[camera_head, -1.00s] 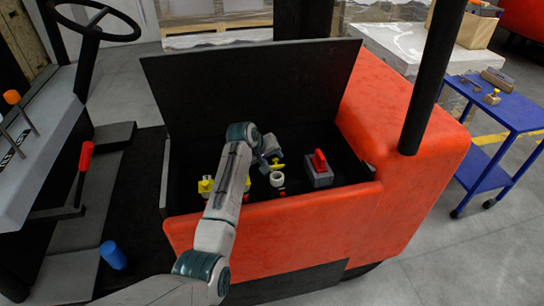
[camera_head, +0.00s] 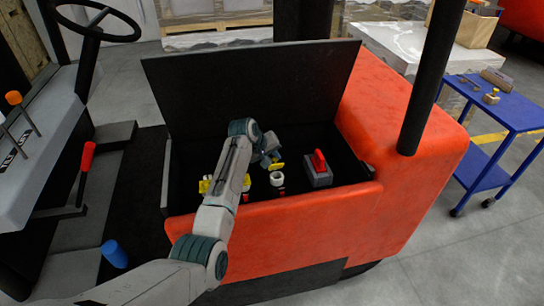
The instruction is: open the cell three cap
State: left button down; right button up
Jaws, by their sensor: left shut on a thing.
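The open compartment of an orange-red truck holds several small battery fittings. Yellow caps show at its left (camera_head: 205,184) and just right of my forearm (camera_head: 246,183). A white round filler neck (camera_head: 277,179) stands right of them, with its top uncovered. My left gripper (camera_head: 275,164) is above and behind this neck, shut on a small yellow cap (camera_head: 278,167) that appears to be clear of the neck. The fingertips are small and partly hidden by my wrist. Which cell is number three cannot be read. My right gripper is out of view.
A grey block with a red handle (camera_head: 318,170) sits at the compartment's right. The black lid (camera_head: 250,85) stands raised behind. The orange front wall (camera_head: 300,215) lies under my left arm. A blue cart (camera_head: 500,110) stands far right.

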pick_arm(q)
jog(key=shift+w+a+f+n+g+h+b, duration=0.15)
jog(key=shift+w+n+g+h+b, duration=0.2)
jog(key=shift+g, duration=0.35)
jog(key=shift+w+a+r+n+g+h+b, duration=0.15)
jog(key=shift+w+g+b, duration=0.15)
jog(key=shift+w+g, duration=0.35)
jog(key=shift+s, duration=0.1)
jog(key=c, duration=1.3)
grip_release()
jog(key=shift+f, duration=0.1)
jog(key=shift+o, duration=0.2)
jog(key=b+v, duration=0.1)
jog(key=v, duration=0.9)
jog(key=shift+r+b, duration=0.3)
jog(key=shift+r, duration=0.1)
